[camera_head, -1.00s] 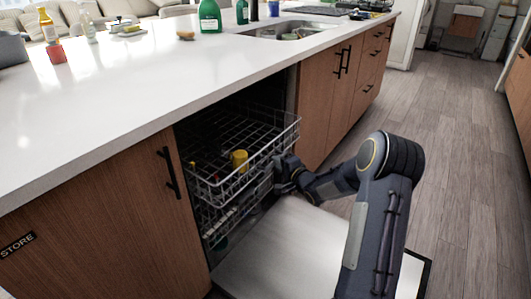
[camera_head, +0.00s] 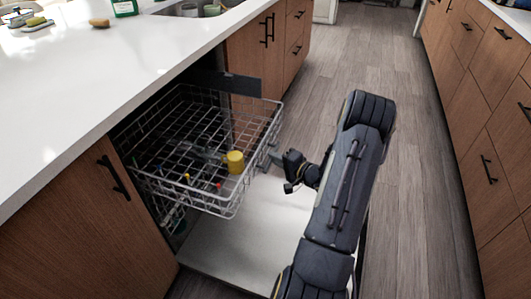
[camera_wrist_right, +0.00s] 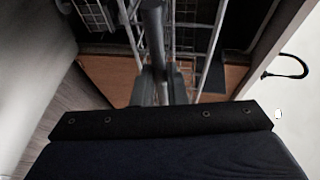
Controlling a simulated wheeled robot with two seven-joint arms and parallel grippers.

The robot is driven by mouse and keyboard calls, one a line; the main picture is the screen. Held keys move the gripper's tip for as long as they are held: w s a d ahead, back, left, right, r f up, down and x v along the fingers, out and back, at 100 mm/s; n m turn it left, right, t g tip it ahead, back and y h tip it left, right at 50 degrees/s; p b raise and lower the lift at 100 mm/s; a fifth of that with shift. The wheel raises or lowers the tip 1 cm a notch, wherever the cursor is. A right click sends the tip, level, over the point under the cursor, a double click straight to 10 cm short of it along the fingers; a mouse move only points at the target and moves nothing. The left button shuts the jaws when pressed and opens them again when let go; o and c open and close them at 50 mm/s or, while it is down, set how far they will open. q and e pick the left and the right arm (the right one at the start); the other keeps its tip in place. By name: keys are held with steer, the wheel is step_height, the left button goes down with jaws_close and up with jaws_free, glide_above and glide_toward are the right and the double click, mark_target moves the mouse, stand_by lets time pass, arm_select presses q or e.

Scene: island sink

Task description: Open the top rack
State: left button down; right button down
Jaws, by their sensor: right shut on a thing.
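The top rack (camera_head: 218,207) is a wire basket pulled well out of the dishwasher, over the lowered door (camera_head: 240,245). It holds a yellow cup (camera_head: 235,162) and a few small coloured items. My right gripper (camera_head: 272,160) is at the rack's front right side. In the right wrist view, the fingers (camera_wrist_right: 164,85) are shut on the rack's edge, with white wires (camera_wrist_right: 215,40) just beyond. The exact contact is partly hidden by the fingers. My left gripper is not in view.
The white countertop (camera_head: 90,85) runs above the dishwasher, with wooden cabinets (camera_head: 75,235) on either side. The wood floor (camera_head: 400,90) to the right is clear up to the opposite cabinets (camera_head: 490,130).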

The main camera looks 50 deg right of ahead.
steer(key=shift+s+d, duration=0.1)
steer(key=shift+s, duration=0.2)
steer(key=c, duration=1.5)
jaws_free()
steer(key=shift+o, duration=0.2)
steer(key=s+r+p, duration=0.1)
steer(key=s, duration=0.6)
steer(key=shift+s+r+p, duration=0.15)
steer(key=shift+s+p, duration=0.15)
